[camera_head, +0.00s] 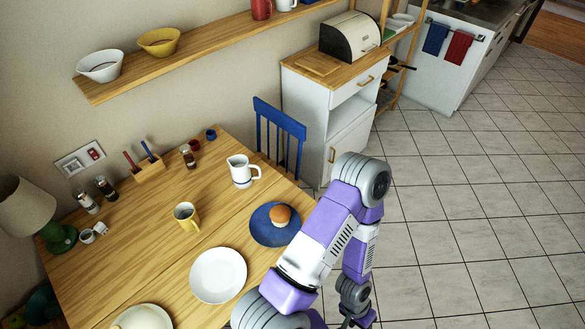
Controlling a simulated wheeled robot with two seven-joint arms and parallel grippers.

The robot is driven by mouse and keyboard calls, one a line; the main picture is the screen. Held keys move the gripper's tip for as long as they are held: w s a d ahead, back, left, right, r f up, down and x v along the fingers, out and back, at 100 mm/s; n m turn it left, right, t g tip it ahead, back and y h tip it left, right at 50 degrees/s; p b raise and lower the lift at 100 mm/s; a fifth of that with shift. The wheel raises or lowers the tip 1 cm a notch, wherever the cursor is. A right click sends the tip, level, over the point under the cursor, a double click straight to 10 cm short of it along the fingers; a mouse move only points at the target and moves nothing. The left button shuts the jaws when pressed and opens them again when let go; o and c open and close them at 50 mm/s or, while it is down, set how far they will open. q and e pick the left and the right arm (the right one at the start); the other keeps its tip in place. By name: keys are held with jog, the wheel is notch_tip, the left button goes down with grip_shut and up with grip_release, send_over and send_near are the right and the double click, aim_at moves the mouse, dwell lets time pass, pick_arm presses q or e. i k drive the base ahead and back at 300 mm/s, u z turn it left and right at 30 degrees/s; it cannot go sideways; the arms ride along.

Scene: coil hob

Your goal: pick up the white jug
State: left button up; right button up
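The white jug (241,172) stands upright on the wooden table, near its far right edge. It has dark bands low on its body, and its handle points right. One purple and grey arm of mine rises from the bottom edge, a little left of the middle, and bends down again at its elbow. I take it as my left arm. Its dark gripper (356,320) hangs over the floor at the bottom edge, right of the table and well apart from the jug. The gripper is partly cut off, so its opening is unclear. My other gripper is not seen.
A blue chair (279,138) stands behind the jug. A shelf (190,55) hangs above. Tiled floor is clear at right.

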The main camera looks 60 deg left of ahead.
aim_at(245, 172)
jog(key=z, duration=0.1)
jog(key=i, duration=1.6)
jog(key=u, duration=2.85)
